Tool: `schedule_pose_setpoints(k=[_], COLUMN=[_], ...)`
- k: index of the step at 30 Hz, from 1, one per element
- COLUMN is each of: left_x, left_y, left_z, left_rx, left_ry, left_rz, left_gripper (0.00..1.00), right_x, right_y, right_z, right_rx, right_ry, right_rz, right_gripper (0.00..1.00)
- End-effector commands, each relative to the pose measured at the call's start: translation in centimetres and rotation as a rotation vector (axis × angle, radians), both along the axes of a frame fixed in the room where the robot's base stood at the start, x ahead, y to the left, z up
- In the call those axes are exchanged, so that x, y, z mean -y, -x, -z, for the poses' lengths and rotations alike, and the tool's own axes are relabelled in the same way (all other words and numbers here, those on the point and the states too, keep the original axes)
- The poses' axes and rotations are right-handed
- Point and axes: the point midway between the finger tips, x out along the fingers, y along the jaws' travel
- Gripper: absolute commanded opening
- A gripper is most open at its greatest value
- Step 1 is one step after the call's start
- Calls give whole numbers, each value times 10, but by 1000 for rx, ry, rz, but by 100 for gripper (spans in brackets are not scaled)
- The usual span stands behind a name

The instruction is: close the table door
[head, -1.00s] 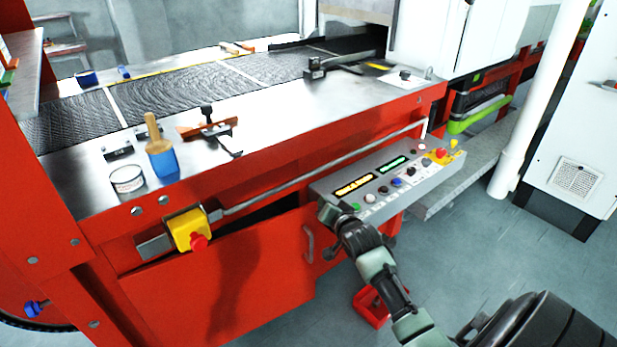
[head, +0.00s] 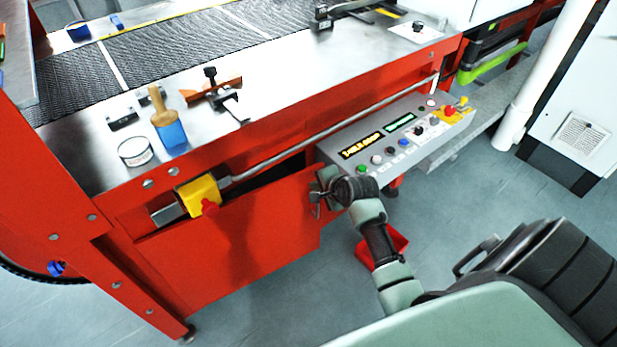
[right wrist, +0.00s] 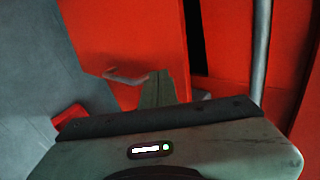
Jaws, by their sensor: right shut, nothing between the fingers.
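The table door is a large red panel (head: 235,245) under the front of the conveyor table. A dark gap shows above its top edge, and in the wrist view a dark gap runs along one edge of the door (right wrist: 130,35), so it stands ajar. My right gripper (head: 318,192) is shut and empty at the door's right edge. Its fingers (right wrist: 158,88) overlap the handle's end in the wrist view; contact cannot be told. My left gripper is out of view.
A grey control panel (head: 400,132) juts out just above my right gripper. A yellow-and-red switch (head: 201,196) and a metal rail (head: 300,143) run along the table front. A red object (head: 382,247) is on the floor. Open floor lies in front of the door.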

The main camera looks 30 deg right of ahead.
Motion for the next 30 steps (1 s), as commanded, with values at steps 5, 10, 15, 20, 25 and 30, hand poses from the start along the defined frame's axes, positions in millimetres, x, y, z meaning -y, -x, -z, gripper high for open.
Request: schedule_pose_setpoints(k=[5,10,15,20,25,30], left_x=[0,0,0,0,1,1], left_y=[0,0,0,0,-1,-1], left_z=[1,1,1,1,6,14], left_rx=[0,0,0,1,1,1], left_ry=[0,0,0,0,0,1], left_rz=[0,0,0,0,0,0], left_gripper=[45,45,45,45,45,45], right_x=[2,3,3,3,4,5], right_y=[-29,-43,-46,-46,-55,-80], right_z=[5,5,6,5,6,7], right_rx=[2,2,0,1,3,1], right_ry=[1,1,2,1,3,2], right_rz=[-1,1,1,0,-15,-64], right_gripper=[0,0,0,0,0,0])
